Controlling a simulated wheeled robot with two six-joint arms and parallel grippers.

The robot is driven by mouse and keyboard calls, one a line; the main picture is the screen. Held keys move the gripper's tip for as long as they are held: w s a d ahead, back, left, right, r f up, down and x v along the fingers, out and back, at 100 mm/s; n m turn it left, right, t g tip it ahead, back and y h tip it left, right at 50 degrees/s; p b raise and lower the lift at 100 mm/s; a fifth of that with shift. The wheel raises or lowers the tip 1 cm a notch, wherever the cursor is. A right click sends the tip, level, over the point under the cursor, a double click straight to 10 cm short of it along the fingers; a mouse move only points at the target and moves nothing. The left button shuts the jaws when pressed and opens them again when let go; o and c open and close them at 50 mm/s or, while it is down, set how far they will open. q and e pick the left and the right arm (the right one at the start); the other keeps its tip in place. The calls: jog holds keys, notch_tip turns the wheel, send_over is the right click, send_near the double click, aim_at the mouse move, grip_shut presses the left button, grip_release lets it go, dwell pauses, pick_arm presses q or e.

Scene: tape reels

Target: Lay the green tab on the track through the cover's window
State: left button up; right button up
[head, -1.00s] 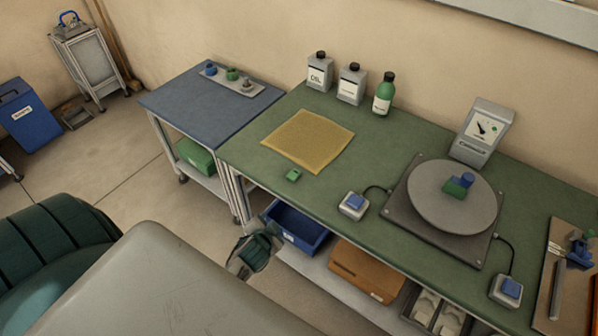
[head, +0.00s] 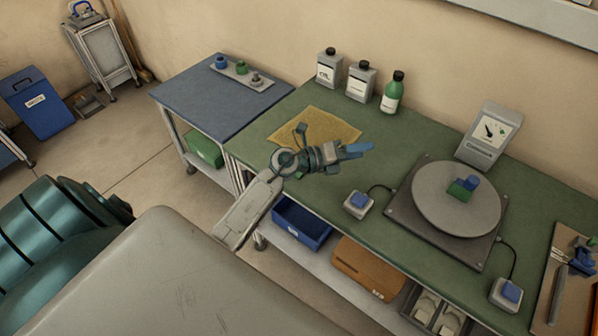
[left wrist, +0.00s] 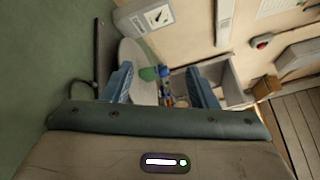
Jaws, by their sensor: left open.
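My left gripper (head: 368,148) is open over the bench, in front of the tan mat. Its two blue fingers (left wrist: 160,85) stand apart in the left wrist view with nothing gripped. My left arm covers the spot where a small green block lay. On the grey disc (head: 430,205) of the turntable sits a green piece (head: 457,193) with a blue knob (head: 471,182). The green piece also shows beyond the fingers in the left wrist view (left wrist: 148,73). I cannot make out a cover's window or a track.
The tan mat (head: 330,118) lies at the back left of the green bench. Three bottles stand behind it. A switch box (head: 358,204) is left of the turntable, another (head: 506,294) at its front right. A meter (head: 490,135) stands behind. A tan board (head: 545,305) lies far right.

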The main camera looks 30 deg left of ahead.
pick_arm(q)
jog(key=a+f+m+g+y, duration=0.5)
jog(key=a+f+m+g, duration=0.1)
jog(key=g, duration=0.2)
jog(key=s+a+r+g+y, duration=0.1)
jog(key=a+g+y, duration=0.2)
jog(key=a, duration=0.2)
jog(key=s+a+g+y, duration=0.2)
jog(key=a+y, duration=0.1)
jog(key=a, duration=0.3)
notch_tip(320, 180, down, 6)
jog(key=b, duration=0.5)
jog(key=shift+w+d+r, duration=0.1)
jog(key=shift+r, duration=0.1)
jog(key=f+b, duration=0.3)
jog(key=shift+d, duration=0.2)
jog(key=shift+f+n+p, duration=0.3)
jog(key=shift+f+p, duration=0.3)
jog(key=shift+f, duration=0.45)
jog(key=c, duration=1)
jog(key=shift+c, duration=0.6)
